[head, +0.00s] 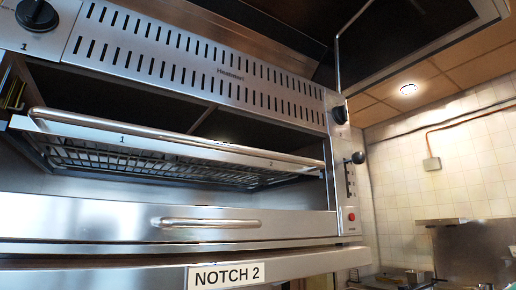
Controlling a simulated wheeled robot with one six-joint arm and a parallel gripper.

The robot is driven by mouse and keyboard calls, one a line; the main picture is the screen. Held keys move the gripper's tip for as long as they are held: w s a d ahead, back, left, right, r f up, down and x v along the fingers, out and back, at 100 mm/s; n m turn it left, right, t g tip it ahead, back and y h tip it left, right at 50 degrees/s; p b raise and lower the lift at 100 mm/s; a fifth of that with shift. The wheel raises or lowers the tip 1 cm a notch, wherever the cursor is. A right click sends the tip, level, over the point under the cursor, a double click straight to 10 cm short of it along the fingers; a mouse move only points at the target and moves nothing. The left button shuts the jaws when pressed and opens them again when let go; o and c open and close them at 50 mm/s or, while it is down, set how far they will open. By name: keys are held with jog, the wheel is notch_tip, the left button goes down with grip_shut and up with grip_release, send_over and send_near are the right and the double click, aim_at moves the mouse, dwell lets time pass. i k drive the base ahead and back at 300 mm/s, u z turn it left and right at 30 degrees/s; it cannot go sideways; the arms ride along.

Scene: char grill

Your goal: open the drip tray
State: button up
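The char grill (200,60) fills the left and middle of the head view, a steel unit tilted in the picture. Low on its front is a wide steel drawer front, which looks like the drip tray (110,222), with a short horizontal bar handle (210,223). It looks flush with the body, so it appears closed. Above it, a wire grill rack (150,160) with a long front bar (180,137) sits in the open cooking bay. My gripper is not in view.
A black knob (338,114), a lever with a black ball (357,158) and a red button (351,216) are on the right side panel. Another knob (37,15) is at top left. A "NOTCH 2" label (227,275) is below the drawer. A tiled wall (440,150) stands at right.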

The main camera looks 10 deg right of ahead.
aim_at(24, 215)
jog(key=u, duration=1.8)
jog(key=k, duration=0.45)
jog(key=z, duration=1.15)
